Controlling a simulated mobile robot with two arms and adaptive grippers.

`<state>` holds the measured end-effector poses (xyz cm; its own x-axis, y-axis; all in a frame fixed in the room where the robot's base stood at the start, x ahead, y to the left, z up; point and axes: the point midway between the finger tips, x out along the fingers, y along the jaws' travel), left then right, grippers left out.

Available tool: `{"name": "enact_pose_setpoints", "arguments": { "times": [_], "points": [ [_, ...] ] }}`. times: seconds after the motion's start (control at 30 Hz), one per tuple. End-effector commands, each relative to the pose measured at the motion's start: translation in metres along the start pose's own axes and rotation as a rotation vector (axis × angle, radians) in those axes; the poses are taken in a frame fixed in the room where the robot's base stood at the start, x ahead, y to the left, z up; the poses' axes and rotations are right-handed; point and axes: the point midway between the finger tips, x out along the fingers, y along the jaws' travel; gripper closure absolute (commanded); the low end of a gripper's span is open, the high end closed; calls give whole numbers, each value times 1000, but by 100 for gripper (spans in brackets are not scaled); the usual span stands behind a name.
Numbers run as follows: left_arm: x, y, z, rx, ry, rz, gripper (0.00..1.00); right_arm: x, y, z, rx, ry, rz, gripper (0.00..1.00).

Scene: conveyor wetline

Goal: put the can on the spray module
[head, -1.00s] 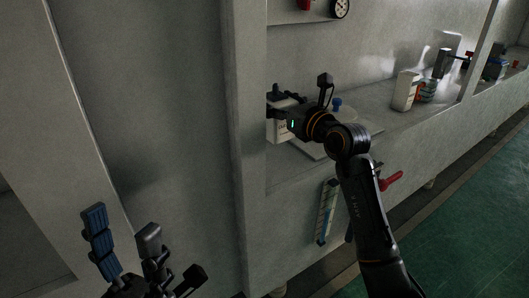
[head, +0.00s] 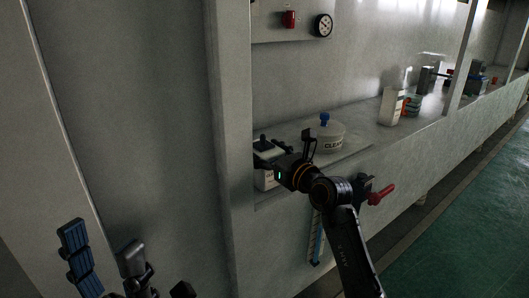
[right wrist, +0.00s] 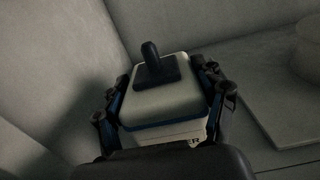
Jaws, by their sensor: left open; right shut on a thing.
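A white, boxy can with a dark cap and grip on top (right wrist: 165,103) is between the fingers of my right gripper (right wrist: 166,100), which is shut on it. Only the end of its label shows. In the head view the can (head: 266,180) is mostly hidden by my right gripper (head: 268,155), by the left post of the bay. A round white vessel with a blue knob, lettered "CLEAN" (head: 329,138), stands on a flat pale plate (head: 357,150) to the right. I cannot tell which part is the spray module. My left gripper (head: 103,258) is open and empty at lower left.
The bay's left post (head: 228,120) is close beside my right gripper. A white carton (head: 389,106) and small coloured containers (head: 411,106) stand further right on the ledge. A red handle (head: 381,194) sticks out below the ledge. A gauge (head: 323,25) is on the back wall.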

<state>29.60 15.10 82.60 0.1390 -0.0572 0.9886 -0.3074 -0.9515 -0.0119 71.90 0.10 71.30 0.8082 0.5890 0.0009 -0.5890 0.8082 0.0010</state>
Motion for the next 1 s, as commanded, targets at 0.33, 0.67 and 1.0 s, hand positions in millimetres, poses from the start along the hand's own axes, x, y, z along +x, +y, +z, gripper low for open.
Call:
{"name": "enact_pose_setpoints", "arguments": {
  "times": [0.33, 0.67, 1.0],
  "points": [
    [0, 0, 0, 0, 0, 0, 42, 0, 0, -2, 0, 1, 0, 7],
    [5, 0, -2, -1, 5, 0, 42, -9, -1, 1, 0, 1, -2, 7],
    [1, 0, -6, -7, -58, -23, 42, -78, -1, 2, -2, 3, -3, 7]
  ]
}}
